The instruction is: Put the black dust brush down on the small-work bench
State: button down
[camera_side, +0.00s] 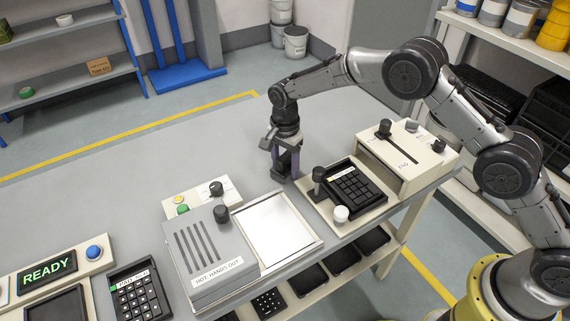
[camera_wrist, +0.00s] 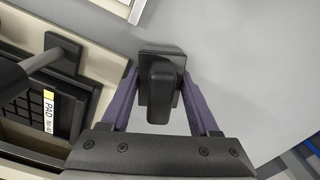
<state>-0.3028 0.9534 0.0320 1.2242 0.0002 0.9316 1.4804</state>
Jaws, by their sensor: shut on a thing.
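My gripper (camera_side: 285,158), with purple fingers, points down over the grey bench (camera_side: 130,190), behind the keypad fixture. It is shut on the black dust brush (camera_wrist: 160,92), with a finger on each side of the brush's handle in the wrist view. The brush's wider, squarish black end lies beyond the handle there. In the side view the brush is a dark shape between the fingers, low over or on the bench top. I cannot tell whether it touches the surface. Its underside is hidden.
A fixture with a black keypad (camera_side: 354,187) and a black-knobbed post (camera_side: 318,180) stands close beside my gripper. A cream slider box (camera_side: 408,165), a white-topped plate (camera_side: 270,230) and a grey "HOT HANDS OUT" press (camera_side: 208,255) are near. Bench to the left and behind is clear.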

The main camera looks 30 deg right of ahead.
aim_at(285, 155)
jog(key=shift+c, duration=2.1)
grip_release()
jog(key=shift+f, duration=0.1)
notch_tip(285, 155, up, 12)
jog(key=shift+r, duration=0.2)
jog(key=s+d+r+n+t, duration=0.1)
jog(key=s+d+r+n, duration=0.2)
jog(key=s+d+r, duration=0.45)
jog(key=s+d+r+n+t, duration=0.2)
jog(key=s+d+r+n, duration=0.2)
jog(key=s+r, duration=0.6)
jog(key=s+d+f+n+t, duration=0.1)
jog(key=s+d+f+n, duration=0.1)
jog(key=s, duration=0.8)
jog(key=s+d+f+n+t, duration=0.1)
jog(key=s+d+f+n, duration=0.1)
jog(key=s, duration=0.8)
jog(key=d+n, duration=0.1)
jog(key=n, duration=0.1)
jog(key=shift+s+d+n+t, duration=0.25)
jog(key=shift+s+n+t, duration=0.05)
